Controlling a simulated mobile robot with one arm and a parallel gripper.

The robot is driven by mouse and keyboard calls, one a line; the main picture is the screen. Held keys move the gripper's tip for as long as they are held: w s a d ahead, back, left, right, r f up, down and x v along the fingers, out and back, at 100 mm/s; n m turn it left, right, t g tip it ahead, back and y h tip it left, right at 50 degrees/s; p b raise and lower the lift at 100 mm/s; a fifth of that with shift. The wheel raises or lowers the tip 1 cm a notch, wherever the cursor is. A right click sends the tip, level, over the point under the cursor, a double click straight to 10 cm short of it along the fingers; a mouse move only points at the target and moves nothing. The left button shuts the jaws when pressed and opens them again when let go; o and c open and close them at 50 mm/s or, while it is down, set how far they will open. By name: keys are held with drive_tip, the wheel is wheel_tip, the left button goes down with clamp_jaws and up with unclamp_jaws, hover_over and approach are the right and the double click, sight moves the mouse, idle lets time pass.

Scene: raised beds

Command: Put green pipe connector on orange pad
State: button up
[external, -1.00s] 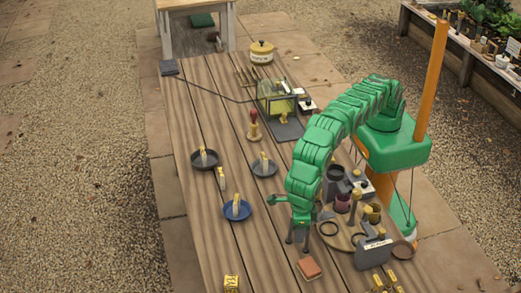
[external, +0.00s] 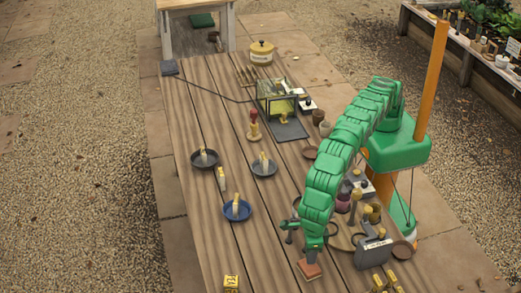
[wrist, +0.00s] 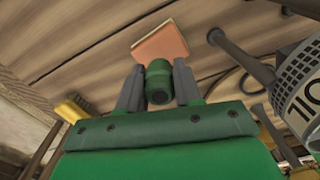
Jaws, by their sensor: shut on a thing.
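The green pipe connector (wrist: 158,72) is between the two grey fingers of my gripper (wrist: 158,86) in the wrist view, and the gripper is shut on it. The orange pad (wrist: 163,42) lies on the wooden table just beyond the connector in that view. In the external view my gripper (external: 312,256) points down at the pad (external: 309,271), near the front of the table. The gripper looks over or close to the pad's far edge. I cannot tell the connector apart from the green hand there, nor whether it touches the pad.
A round wooden board (external: 342,238) with cups and jars stands right of my gripper, with a grey labelled box (external: 374,253) beside it. A blue dish (external: 237,211) sits to the left. A yellow block (external: 231,283) lies front left. The table between them is clear.

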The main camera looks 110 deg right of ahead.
drive_tip(key=shift+f, duration=1.75)
drive_tip(key=shift+f, duration=0.1)
drive_tip(key=o, duration=1.1)
wheel_tip(320, 180, up, 11)
drive_tip(key=shift+f, duration=0.1)
drive_tip(key=shift+r, duration=0.75)
